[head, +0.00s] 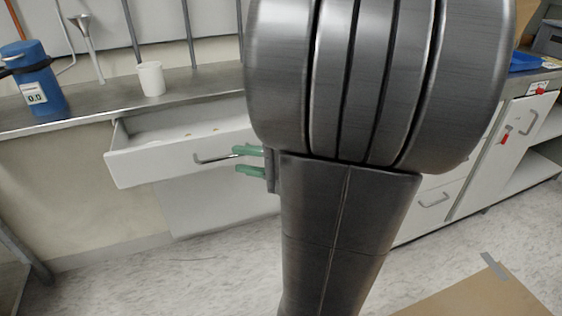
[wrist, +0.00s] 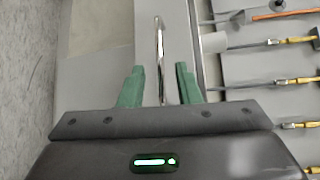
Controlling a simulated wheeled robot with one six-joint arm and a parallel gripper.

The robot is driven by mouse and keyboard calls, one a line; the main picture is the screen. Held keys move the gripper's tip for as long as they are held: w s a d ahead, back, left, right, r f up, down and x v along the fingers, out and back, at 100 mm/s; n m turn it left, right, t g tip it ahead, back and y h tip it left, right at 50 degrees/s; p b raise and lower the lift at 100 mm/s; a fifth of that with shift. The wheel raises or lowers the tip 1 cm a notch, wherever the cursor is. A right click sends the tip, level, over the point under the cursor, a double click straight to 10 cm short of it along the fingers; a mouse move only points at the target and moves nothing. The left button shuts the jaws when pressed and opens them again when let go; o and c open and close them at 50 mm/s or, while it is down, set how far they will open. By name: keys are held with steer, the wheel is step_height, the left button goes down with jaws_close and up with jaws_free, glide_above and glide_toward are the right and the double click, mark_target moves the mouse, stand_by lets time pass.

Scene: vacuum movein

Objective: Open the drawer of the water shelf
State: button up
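The white drawer (head: 140,167) under the metal counter stands pulled out, its inside showing from above. Its metal bar handle (head: 212,159) is on the front face, and it also shows in the wrist view (wrist: 159,50). My gripper (head: 238,160) has green fingers and is at the right end of the handle. In the wrist view my gripper (wrist: 160,78) is open, with one finger on each side of the handle bar and a gap to each. My arm hides the right part of the drawer in the head view.
A blue jug (head: 38,85) and a white cup (head: 151,79) stand on the counter (head: 110,98) above. A white cabinet (head: 490,160) stands at right. Floor (head: 220,270) in front is clear.

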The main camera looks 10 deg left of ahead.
mark_target(229, 158)
steer(key=p+v, duration=0.1)
steer(key=v, duration=0.7)
steer(key=shift+d, duration=0.4)
steer(key=shift+s, duration=0.15)
steer(key=shift+b+x, duration=1.1)
steer(key=shift+x, duration=5.7)
